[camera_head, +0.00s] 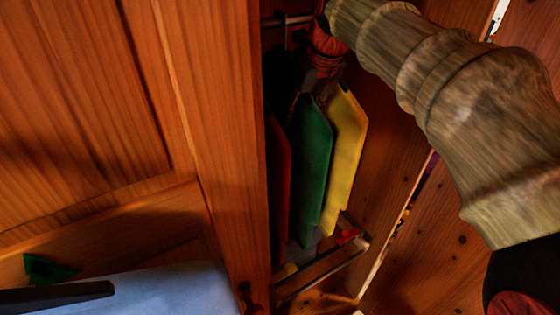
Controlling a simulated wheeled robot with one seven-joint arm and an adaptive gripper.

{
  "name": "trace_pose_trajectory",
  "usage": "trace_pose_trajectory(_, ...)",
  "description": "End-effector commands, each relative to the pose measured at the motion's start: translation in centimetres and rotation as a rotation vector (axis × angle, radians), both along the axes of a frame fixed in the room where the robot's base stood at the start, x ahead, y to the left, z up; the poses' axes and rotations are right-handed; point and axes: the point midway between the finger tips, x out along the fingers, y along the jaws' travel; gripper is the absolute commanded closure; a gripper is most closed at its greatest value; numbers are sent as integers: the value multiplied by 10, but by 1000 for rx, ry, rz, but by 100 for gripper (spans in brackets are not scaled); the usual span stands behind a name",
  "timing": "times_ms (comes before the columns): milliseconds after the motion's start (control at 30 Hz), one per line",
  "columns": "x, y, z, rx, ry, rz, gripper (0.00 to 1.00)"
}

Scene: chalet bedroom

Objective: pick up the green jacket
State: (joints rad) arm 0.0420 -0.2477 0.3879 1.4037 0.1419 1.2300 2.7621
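The green jacket (311,165) hangs inside an open wooden wardrobe, flat and upright, between a red garment (279,185) on its left and a yellow garment (345,150) on its right. My arm reaches in from the right, across the top of the opening. My gripper (308,92) is at the top of the hanging garments, close to the upper end of the green jacket. Its fingers are dark and in shadow, so I cannot tell whether they touch the jacket or are open or shut. The jacket's hanger is mostly hidden.
A wooden wardrobe door or panel (215,130) stands close on the left of the opening. A metal rail (287,20) runs at the top. A low rack (325,272) is below the garments. A light blue surface (185,290) and a small green item (45,269) are at lower left.

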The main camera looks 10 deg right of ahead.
Motion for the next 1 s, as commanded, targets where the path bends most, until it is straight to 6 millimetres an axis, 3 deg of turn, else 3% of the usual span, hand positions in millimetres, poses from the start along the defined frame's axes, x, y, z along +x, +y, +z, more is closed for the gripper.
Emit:
trace_pose_trajectory(67,1,0,-8,0,1,0,61)
trace_pose_trajectory(367,1,0,-8,0,0,0,61)
trace_pose_trajectory(1000,1,0,-8,-1,1,0,97)
